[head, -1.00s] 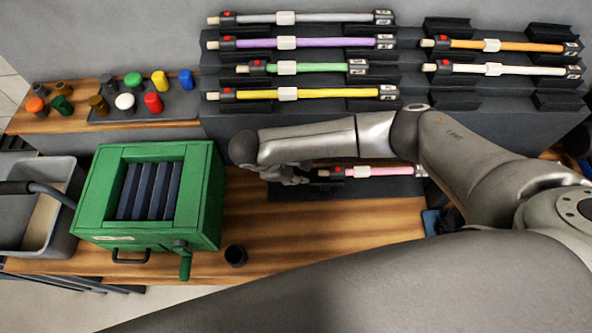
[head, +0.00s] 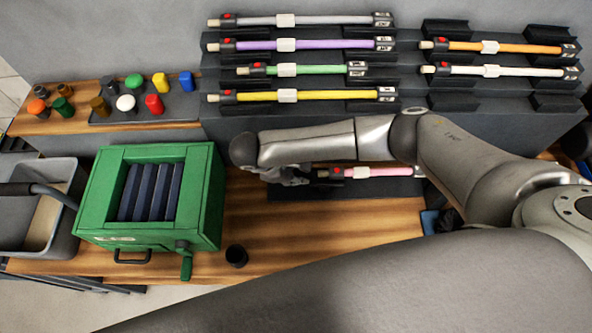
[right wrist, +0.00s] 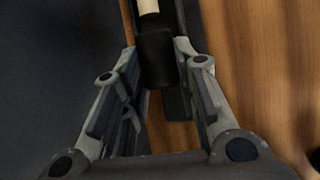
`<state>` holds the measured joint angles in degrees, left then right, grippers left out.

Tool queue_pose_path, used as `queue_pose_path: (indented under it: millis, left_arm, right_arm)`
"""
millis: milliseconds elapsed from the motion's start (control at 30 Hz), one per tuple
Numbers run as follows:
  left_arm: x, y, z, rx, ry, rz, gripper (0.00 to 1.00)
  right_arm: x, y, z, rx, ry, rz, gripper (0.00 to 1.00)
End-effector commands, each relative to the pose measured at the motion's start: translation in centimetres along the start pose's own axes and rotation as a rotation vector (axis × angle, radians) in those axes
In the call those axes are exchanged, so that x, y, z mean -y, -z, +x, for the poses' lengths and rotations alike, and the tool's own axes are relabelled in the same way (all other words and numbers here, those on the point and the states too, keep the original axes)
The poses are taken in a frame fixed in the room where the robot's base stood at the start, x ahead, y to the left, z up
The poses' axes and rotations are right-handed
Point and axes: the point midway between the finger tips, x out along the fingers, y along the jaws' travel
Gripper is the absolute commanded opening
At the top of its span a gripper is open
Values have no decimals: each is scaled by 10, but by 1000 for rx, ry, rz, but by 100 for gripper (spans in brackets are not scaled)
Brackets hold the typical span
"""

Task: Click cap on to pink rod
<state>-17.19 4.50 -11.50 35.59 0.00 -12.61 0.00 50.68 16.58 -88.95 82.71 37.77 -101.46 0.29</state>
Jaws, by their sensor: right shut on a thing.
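The pink rod (head: 380,171) lies level in a dark holder on the wooden bench, its black and red collar and pale tip facing left. My right gripper (head: 292,175) is at the rod's left end, partly hidden under my own wrist. In the right wrist view, the gripper (right wrist: 158,62) is shut on a dark cylindrical cap (right wrist: 158,58). The rod's pale tip (right wrist: 148,6) is in line with the cap, right at its far end. I cannot tell whether the cap is touching or over the tip. My left gripper is out of view.
Several other coloured rods rest on the stepped rack (head: 300,128) behind. Coloured caps stand on a grey tray (head: 180,113) at the back left. A green box (head: 205,205) with a crank stands left, beside a grey bin (head: 60,230). A black cup (head: 236,256) stands in front.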

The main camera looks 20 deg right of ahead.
Motion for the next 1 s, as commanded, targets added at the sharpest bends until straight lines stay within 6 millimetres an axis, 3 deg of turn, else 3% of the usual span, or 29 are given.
queue_pose_path:
  millis: [1000]
  left_arm:
    - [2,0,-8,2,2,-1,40]
  right_arm:
    - [1,0,0,1,3,-2,0]
